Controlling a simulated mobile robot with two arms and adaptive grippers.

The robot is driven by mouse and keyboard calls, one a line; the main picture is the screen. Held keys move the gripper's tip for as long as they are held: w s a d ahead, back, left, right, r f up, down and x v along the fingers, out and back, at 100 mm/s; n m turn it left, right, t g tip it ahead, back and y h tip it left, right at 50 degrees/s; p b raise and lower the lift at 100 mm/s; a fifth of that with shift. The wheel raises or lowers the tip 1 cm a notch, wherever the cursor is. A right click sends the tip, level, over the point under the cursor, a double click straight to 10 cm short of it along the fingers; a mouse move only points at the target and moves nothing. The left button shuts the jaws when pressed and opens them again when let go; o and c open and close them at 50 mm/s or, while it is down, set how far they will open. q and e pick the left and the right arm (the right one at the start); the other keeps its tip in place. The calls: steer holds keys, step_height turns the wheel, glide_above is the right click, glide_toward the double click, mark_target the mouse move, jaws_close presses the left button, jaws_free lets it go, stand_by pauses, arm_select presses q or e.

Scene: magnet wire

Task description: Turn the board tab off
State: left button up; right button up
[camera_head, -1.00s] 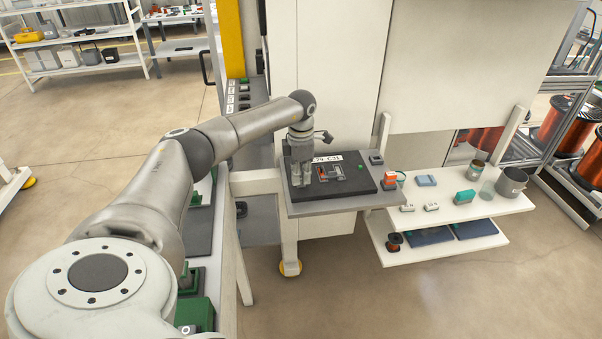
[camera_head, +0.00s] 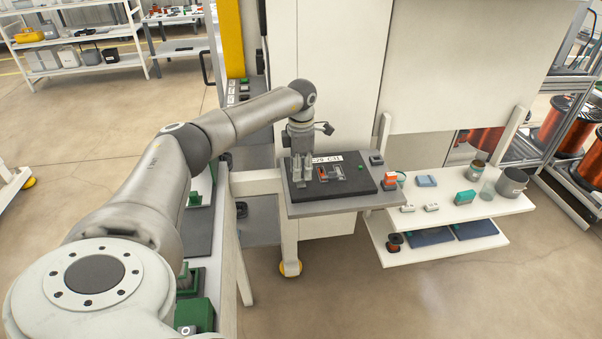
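A dark board panel (camera_head: 349,187) lies on a grey shelf that juts from the white machine cabinet. A pale label with dark lettering (camera_head: 328,159) stands at its back edge. A small red-orange tab (camera_head: 335,172) sits in the middle of the panel, within a light-edged slot piece. My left gripper (camera_head: 303,184) points down over the left part of the panel, just left of the tab. Its two fingers show side by side with a narrow gap; contact and exact opening are too small to tell. My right gripper is not in view.
A green button (camera_head: 361,168) is on the panel's right side. An orange-red block (camera_head: 389,181) stands at the shelf's right edge. A white side table (camera_head: 450,211) holds cups and small boxes. A green-and-grey bench runs under my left arm.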

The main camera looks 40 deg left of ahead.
arm_select(q)
step_height(320, 180, up, 9)
steer(key=shift+r, duration=0.2)
stand_by(0.6)
